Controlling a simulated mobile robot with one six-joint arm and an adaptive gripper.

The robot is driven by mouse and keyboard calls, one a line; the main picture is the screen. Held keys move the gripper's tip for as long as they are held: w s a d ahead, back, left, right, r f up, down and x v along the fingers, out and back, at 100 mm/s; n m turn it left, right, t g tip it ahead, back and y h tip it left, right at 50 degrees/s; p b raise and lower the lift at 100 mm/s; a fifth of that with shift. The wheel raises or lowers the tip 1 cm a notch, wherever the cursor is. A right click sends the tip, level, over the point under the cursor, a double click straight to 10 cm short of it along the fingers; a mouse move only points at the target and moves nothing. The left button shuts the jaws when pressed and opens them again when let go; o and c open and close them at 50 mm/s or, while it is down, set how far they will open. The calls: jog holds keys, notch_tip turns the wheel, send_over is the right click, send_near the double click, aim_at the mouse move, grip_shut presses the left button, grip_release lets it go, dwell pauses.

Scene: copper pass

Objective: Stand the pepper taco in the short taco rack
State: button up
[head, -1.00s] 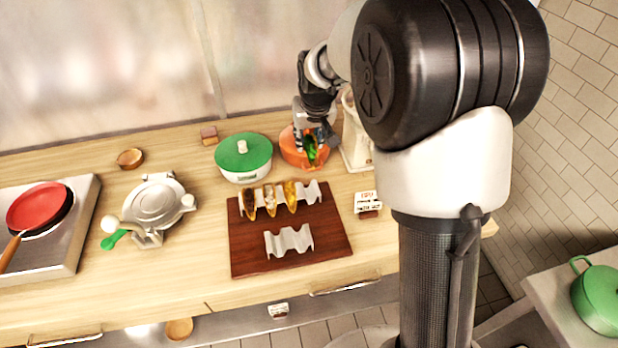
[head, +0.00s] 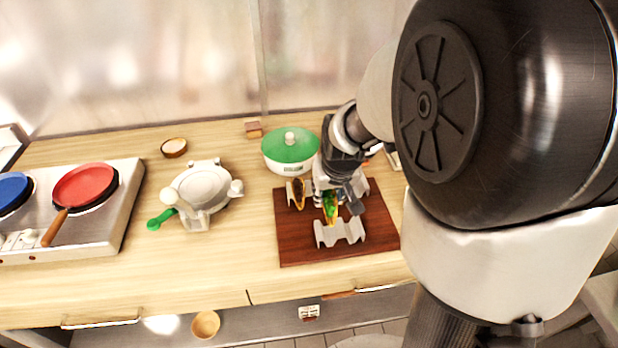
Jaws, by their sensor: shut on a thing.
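My gripper (head: 337,204) is shut on the pepper taco (head: 330,208), which shows green filling in a yellow shell. It holds the taco over the board, just behind or above the short taco rack (head: 340,235). I cannot tell whether the taco touches the rack. The short rack is a wavy pale metal piece at the front of the dark wooden board (head: 300,250), with its front visible. Behind it, a longer rack is mostly hidden by my gripper and arm. One dark-filled taco (head: 297,192) shows at its left end.
A green-lidded pot (head: 290,150) stands behind the board. A tortilla press (head: 202,190) with a green spoon (head: 161,219) beside it is to the left. A stove with a red pan (head: 86,186) is farther left. Bare counter lies between press and board.

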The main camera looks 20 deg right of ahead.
jog(key=shift+d+f+b, duration=0.3)
jog(key=shift+f+b, duration=0.05)
jog(key=shift+f, duration=0.15)
jog(key=shift+f+b, duration=3.45)
jog(key=shift+f, duration=0.85)
jog(key=o, duration=1.2)
jog(key=shift+c, duration=0.2)
jog(key=shift+a, duration=0.1)
jog(key=shift+s+r, duration=0.1)
jog(key=shift+r, duration=0.05)
jog(key=v, duration=1.1)
jog(key=shift+s+r, duration=0.15)
jog(key=shift+r, duration=0.25)
